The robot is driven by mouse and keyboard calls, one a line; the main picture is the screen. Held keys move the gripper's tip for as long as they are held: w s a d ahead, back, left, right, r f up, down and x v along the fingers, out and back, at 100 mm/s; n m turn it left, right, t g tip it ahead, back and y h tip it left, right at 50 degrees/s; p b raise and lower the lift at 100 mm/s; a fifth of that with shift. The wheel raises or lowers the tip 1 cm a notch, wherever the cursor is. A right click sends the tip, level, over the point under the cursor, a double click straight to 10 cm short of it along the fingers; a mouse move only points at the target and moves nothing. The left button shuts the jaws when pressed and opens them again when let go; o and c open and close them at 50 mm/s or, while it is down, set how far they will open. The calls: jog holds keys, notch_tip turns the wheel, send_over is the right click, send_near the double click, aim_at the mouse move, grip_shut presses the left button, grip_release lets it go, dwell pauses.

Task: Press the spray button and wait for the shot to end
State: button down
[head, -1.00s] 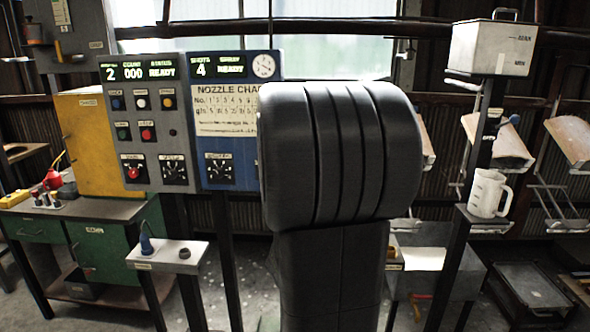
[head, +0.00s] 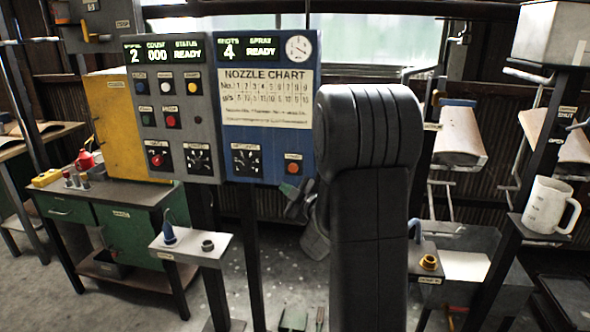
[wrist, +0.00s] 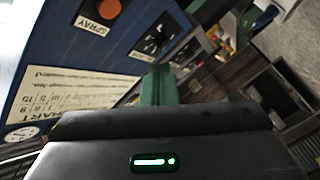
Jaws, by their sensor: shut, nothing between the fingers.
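The spray button (head: 293,168) is a round orange-red button at the lower right of the blue panel (head: 222,150). In the wrist view the same button (wrist: 110,8), labelled SPRAY, is at the top edge. The panel display (head: 247,48) reads 4 shots and SPRAY READY. My gripper (wrist: 157,84) has green fingers, shut and empty. In the wrist view they are apart from the button, which lies up and left of them. In the head view my gripper (head: 298,197) shows just below the button, partly hidden by my dark arm.
A grey panel (head: 205,140) with several buttons and dials adjoins the blue one. A small stand (head: 190,245) with a nozzle is below. A white jug (head: 547,207) stands at right. A green workbench (head: 130,225) is at left.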

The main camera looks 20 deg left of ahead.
aim_at(289, 169)
jog(key=shift+w+a+p, duration=0.35)
jog(key=shift+w+p, duration=0.15)
jog(key=shift+w, duration=0.95)
jog(key=shift+w+a+p, duration=0.3)
jog(key=shift+w+p, duration=0.25)
jog(key=shift+w, duration=0.85)
jog(key=shift+w+a+p, duration=0.35)
jog(key=shift+w+p, duration=0.15)
jog(key=shift+w, duration=0.95)
jog(key=shift+w, duration=0.15)
jog(key=shift+w+a+b, duration=0.1)
jog(key=shift+w+b, duration=0.15)
jog(key=shift+b, duration=0.05)
jog(key=shift+w+a, duration=0.1)
jog(key=shift+w, duration=0.35)
jog(key=shift+s, duration=0.1)
jog(key=shift+s+d+b, duration=0.2)
jog(key=shift+s+b, duration=0.55)
jog(key=shift+s, duration=0.1)
